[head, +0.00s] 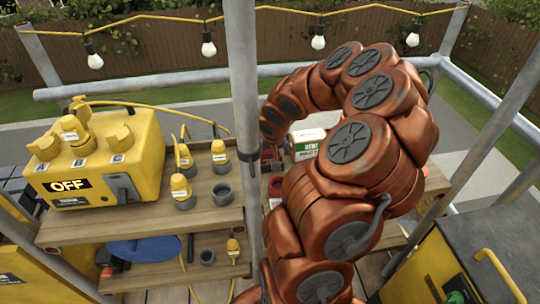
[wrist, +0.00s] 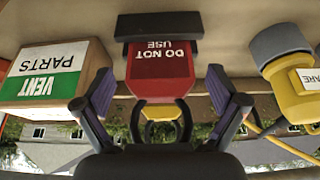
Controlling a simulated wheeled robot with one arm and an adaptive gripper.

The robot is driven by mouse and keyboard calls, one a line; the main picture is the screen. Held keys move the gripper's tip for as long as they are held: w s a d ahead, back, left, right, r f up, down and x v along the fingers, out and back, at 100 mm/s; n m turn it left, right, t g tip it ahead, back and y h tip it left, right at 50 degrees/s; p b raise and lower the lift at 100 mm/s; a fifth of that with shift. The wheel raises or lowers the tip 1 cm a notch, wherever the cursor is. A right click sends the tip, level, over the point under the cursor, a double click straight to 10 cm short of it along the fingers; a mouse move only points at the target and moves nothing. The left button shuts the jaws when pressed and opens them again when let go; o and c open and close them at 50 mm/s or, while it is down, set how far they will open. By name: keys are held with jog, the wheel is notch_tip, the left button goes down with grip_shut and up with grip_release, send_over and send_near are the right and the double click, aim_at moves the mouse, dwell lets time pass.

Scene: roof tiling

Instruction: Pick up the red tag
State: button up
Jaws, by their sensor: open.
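The red tag (wrist: 160,70) reads "DO NOT USE" upside down in the wrist view. My gripper (wrist: 161,88) is open, with one dark finger on each side of the tag and a visible gap at both sides. Whether the fingers reach level with the tag in depth is hard to tell. In the head view my arm hides the gripper, and I cannot make out the tag for certain.
A box marked "VENT PARTS" (wrist: 55,75) stands left of the tag in the wrist view; it also shows in the head view (head: 308,140). A yellow and grey plug (wrist: 295,85) is at the right. A metal pole (head: 243,120) rises beside the wooden shelf (head: 90,228).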

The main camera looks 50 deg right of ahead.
jog(key=c, duration=1.2)
